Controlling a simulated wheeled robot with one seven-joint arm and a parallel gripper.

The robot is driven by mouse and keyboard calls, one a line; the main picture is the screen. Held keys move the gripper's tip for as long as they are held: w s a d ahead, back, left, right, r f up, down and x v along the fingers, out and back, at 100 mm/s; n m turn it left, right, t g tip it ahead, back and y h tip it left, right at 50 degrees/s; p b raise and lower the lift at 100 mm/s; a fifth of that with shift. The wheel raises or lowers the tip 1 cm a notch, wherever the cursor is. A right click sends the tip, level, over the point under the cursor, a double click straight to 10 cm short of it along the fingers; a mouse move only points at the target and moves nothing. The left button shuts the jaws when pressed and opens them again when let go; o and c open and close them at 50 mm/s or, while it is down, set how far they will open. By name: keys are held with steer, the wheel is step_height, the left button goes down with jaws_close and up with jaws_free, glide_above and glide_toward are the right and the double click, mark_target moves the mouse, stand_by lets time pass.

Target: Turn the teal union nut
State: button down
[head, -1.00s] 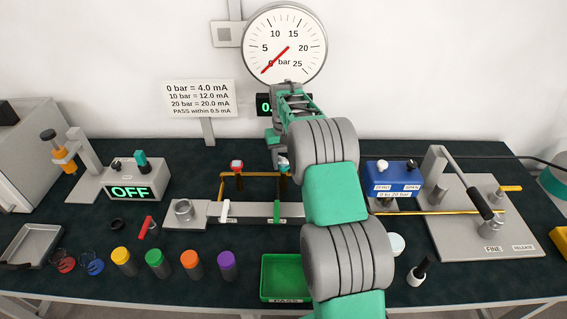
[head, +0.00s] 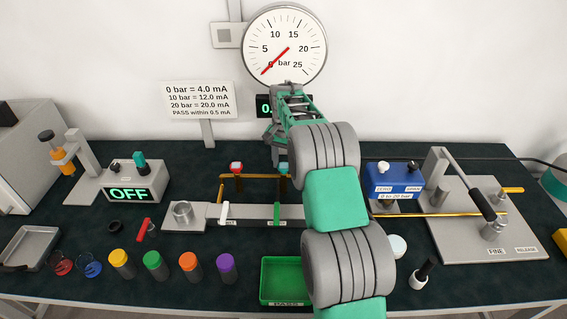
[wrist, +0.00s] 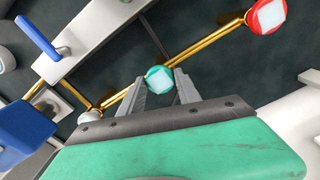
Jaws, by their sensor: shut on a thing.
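The teal union nut (head: 284,168) shows at the right end of the raised brass pipe in the head view, just under my gripper. In the wrist view the teal nut (wrist: 159,80) is round with a pale square on top. My gripper (wrist: 161,88) has one finger on each side of it and is shut on it. In the head view my gripper (head: 277,157) is partly hidden by its own wrist and arm links.
A red nut (head: 236,168) stands left on the same pipe. A grey manifold (head: 248,213) with levers lies in front. A blue transmitter box (head: 394,178) stands to the right. A green tray (head: 284,261) and several coloured caps sit nearer the front.

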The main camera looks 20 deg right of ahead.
mark_target(284, 165)
stand_by(0.3)
steer(key=c, duration=0.9)
jaws_free()
steer(key=shift+o, duration=0.2)
steer(key=shift+r, duration=0.1)
step_height(284, 165, up, 7)
steer(key=shift+f+b, duration=0.1)
steer(key=shift+b, duration=0.55)
steer(key=shift+r, duration=0.45)
